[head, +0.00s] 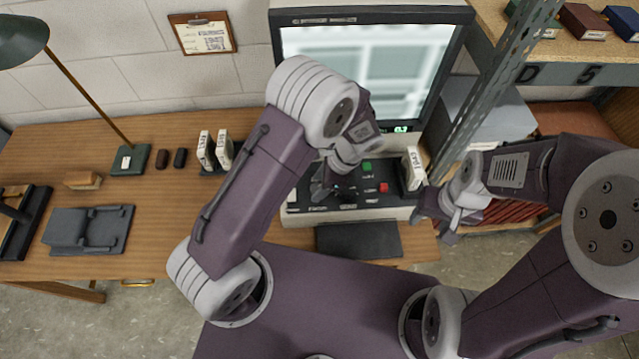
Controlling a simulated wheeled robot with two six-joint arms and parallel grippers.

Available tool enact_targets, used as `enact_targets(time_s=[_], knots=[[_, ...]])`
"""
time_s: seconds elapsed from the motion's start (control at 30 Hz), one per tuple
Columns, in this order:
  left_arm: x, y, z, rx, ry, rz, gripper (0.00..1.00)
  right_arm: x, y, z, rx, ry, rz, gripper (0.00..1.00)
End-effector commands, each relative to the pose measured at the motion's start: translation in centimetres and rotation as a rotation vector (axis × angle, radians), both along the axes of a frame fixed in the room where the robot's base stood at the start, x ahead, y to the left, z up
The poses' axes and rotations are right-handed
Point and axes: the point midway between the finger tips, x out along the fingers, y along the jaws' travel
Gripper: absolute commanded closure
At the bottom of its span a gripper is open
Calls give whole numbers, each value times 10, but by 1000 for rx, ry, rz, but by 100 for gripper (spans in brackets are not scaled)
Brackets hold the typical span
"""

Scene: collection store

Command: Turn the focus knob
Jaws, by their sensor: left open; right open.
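The reader machine has a large lit screen (365,65) showing a blurred grey-green picture. Below it is a control panel (375,201) with a green button (367,166) and a red button (384,187). My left gripper (334,191) is open over the left-middle of this panel, fingers pointing down. I cannot pick out the focus knob clearly; the gripper and its shadowy surroundings cover that part of the panel. Whether the fingers touch anything cannot be told. My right gripper (440,222) is open and empty, off the panel's right side.
A white labelled box (411,169) stands at the panel's right end, near my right gripper. Two similar boxes (215,150) stand left of the machine. A dark flat pad (358,239) lies in front. A metal shelf post (489,90) rises at right.

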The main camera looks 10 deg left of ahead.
Motion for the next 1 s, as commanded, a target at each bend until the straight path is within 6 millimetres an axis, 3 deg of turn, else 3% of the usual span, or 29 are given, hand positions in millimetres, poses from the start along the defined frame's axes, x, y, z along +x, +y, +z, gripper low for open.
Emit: enact_targets(time_s=[0.03, 0.2, 0.23, 0.37, 0.57, 0.83, 0.87, 0.9, 1.0], knots=[[0, 0, 0, 0, 0, 0, 47, 0, 0, 0, 0, 0, 0, 46], [0, 0, 0, 0, 0, 0, 94, 0, 0, 0, 0, 0, 0, 46], [0, 0, 0, 0, 0, 0, 100, 0, 0, 0, 0, 0, 0, 46], [1, 0, 4, 0, 1, 51, 100, 0, 0, 8, 0, 0, 0, 46], [3, 1, 3, 0, 1, 329, 100, 0, 0, 25, 0, 0, 0, 46], [3, 1, 1, 0, -1, 351, 100, 0, 0, 23, 0, 0, 0, 46], [3, 1, 1, 0, -1, 351, 63, 0, 0, 23, 0, 0, 0, 46], [3, 1, 1, 0, -1, 350, 52, 0, 0, 23, 0, 0, 0, 46], [3, 1, 1, 0, -1, 350, 47, 0, 0, 23, 0, 0, 0, 46]])
